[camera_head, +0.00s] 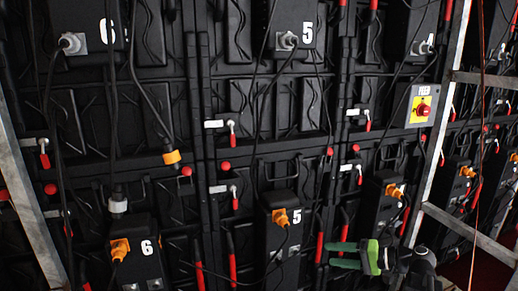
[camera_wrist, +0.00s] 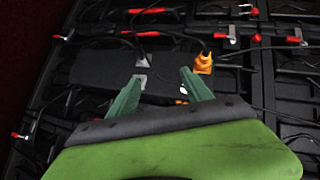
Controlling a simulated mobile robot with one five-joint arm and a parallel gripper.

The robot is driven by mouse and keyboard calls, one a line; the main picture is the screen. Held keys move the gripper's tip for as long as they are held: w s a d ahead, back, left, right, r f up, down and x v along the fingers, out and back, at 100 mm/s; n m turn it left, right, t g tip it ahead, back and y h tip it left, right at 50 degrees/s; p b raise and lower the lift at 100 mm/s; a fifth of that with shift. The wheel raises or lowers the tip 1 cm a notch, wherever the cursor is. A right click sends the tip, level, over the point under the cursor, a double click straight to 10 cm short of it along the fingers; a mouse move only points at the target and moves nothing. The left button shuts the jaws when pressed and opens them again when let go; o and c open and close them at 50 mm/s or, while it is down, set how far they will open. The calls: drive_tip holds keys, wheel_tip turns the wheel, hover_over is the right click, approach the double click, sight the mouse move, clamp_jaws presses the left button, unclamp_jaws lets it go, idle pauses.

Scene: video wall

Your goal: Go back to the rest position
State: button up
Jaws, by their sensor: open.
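My gripper (camera_head: 345,255) is at the lower right of the head view, with two green fingers pointing left and a gap between them. It is open and empty. In the wrist view my gripper (camera_wrist: 155,92) shows both green fingers spread apart in front of a black panel box. That box (camera_wrist: 90,65) carries an orange plug (camera_wrist: 203,62) at its right. I cannot tell from these frames whether the fingers touch anything.
The black video wall backs fill the head view, with numbered boxes such as a box marked 5 (camera_head: 280,235) and a box marked 6 (camera_head: 138,255). Cables hang down. A red switch on a yellow plate (camera_head: 421,110) is at right. Metal poles (camera_head: 437,130) stand at the right and left.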

drive_tip(key=s+a+f+n+g+h, duration=0.1)
drive_tip(key=a+f+n+g, duration=0.2)
drive_tip(key=a, duration=0.6)
drive_tip(key=a+f+n+g+h, duration=0.1)
drive_tip(key=a+f+g+h, duration=0.15)
drive_tip(key=a+f, duration=0.5)
drive_tip(key=s+a+f+n+g+h, duration=0.1)
drive_tip(key=s+a+f+g+h, duration=0.25)
drive_tip(key=a+f+h, duration=0.2)
drive_tip(key=s+d+f+t+h, duration=0.1)
drive_tip(key=d+h, duration=0.2)
drive_tip(key=d, duration=0.5)
wheel_tip(320, 180, up, 30)
drive_tip(key=m+p, duration=0.1)
drive_tip(key=p, duration=2.9)
drive_tip(key=shift+d+h, duration=0.2)
drive_tip(key=shift+h, duration=0.1)
drive_tip(key=shift+w+f, duration=0.1)
drive_tip(key=shift+f, duration=0.05)
